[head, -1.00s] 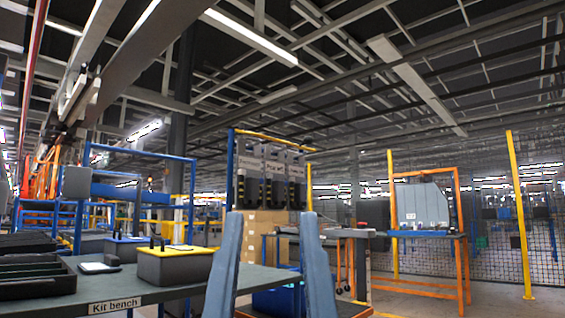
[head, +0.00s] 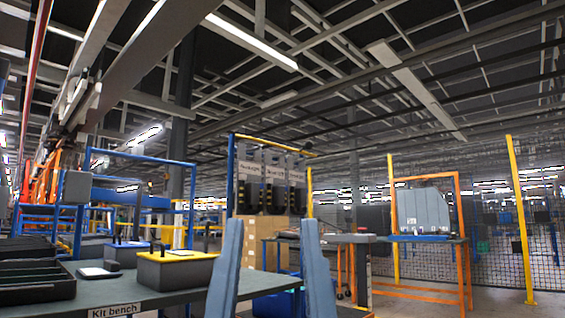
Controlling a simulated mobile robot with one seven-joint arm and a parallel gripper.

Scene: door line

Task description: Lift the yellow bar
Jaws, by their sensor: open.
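My gripper (head: 272,222) shows at the bottom middle as two blue-grey fingers, wide apart with nothing held between them. No loose yellow bar is clearly seen. A thin yellow bar (head: 275,142) runs across the top of a blue-posted rack, beyond and above the fingertips, with signs and dark units hanging below it. A dark box with a yellow lid and black handle (head: 178,255) stands on the kit bench, left of my gripper and apart from it. I cannot tell which of these the task means.
The kit bench (head: 180,298) fills the lower left, with black trays (head: 35,283) on it. Cardboard boxes (head: 258,232) stand behind the fingers. An orange frame with a grey panel (head: 422,208) stands right, before a mesh fence with yellow posts (head: 521,220). Floor shows at lower right.

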